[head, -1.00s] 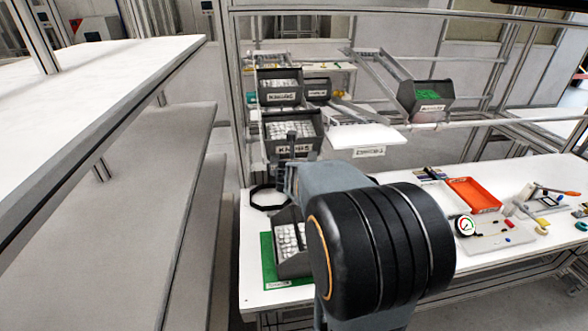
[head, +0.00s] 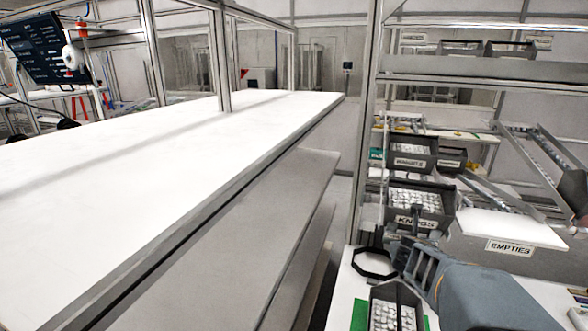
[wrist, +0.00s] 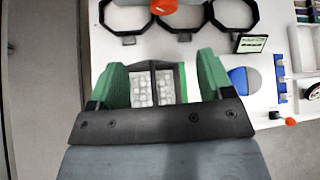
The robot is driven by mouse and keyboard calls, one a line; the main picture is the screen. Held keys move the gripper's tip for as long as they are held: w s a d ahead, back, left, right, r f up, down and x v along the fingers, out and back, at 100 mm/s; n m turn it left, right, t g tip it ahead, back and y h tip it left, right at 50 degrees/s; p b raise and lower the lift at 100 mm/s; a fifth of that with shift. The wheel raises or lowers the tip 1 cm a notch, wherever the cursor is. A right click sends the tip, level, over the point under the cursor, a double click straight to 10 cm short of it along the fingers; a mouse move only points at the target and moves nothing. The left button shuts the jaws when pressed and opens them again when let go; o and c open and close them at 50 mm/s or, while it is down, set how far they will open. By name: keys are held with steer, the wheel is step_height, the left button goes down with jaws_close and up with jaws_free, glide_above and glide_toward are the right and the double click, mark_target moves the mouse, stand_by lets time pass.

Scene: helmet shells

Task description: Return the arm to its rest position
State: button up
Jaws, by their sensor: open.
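My gripper (wrist: 160,72) is open, with its two green fingers apart at either side in the wrist view. Nothing is held between them. A grey bin of white parts (wrist: 153,88) shows beyond the gap between the fingers. In the head view my arm (head: 485,295) is at the lower right, reaching over the white workbench beside that bin (head: 396,290). The fingertips are hard to make out there.
A long white table (head: 150,190) fills the left, with a grey shelf below its edge. Bins labelled KNOBS (head: 418,222) and EMPTIES (head: 510,247) stand behind my arm. Black octagonal rings (wrist: 179,35) lie on the bench. Metal posts (head: 368,120) rise near the bench.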

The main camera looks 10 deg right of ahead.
steer(key=a+n+y, duration=0.7)
steer(key=a+n, duration=0.5)
steer(key=n, duration=0.8)
steer(key=s+a+n+g, duration=0.2)
steer(key=s+a+n, duration=0.1)
steer(key=s+n, duration=0.5)
steer(key=s+a+f+n+g, duration=0.1)
steer(key=s+a+n, duration=0.3)
steer(key=s+n, duration=0.4)
steer(key=n+g, duration=0.1)
steer(key=n, duration=0.2)
steer(key=shift+a+f+g+h, duration=0.2)
steer(key=shift+a+g+h, duration=0.1)
steer(key=shift+g, duration=0.1)
steer(key=shift+w, duration=0.1)
